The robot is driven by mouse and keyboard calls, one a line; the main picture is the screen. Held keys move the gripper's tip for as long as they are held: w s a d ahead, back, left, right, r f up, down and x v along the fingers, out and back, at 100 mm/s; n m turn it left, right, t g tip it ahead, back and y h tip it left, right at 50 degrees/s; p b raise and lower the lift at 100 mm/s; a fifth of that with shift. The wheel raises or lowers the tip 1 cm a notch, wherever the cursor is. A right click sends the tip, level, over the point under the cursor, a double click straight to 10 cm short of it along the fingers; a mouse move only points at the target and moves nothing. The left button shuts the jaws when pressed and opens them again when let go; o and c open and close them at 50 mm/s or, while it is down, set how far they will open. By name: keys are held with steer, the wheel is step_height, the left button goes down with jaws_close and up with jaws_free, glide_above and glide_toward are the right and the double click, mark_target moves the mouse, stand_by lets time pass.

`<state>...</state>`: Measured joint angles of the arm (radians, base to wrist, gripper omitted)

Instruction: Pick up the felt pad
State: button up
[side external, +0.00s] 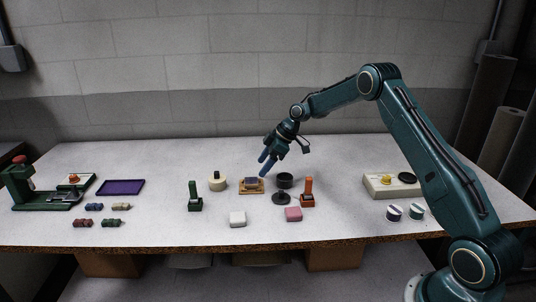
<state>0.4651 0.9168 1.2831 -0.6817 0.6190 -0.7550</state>
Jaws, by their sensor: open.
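My gripper (264,166) has its blue fingers apart and empty, above the middle of the table. Just below and left of it, a small dark blue-purple block (251,183) sits on a wooden holder (251,191). I cannot tell for sure which of these is the felt pad.
A black cup (285,180) and black disc (281,198) stand right of the holder, beside an orange stamp-like tool (307,192). Left are a cream round piece (217,182), a green tool (195,197), a purple tray (121,187) and a green press (40,190).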

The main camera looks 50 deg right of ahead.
mark_target(251, 180)
steer(key=shift+x, duration=0.95)
steer(key=shift+x, duration=2.6)
steer(key=shift+d, duration=0.1)
steer(key=shift+c, duration=0.4)
steer(key=c, duration=1)
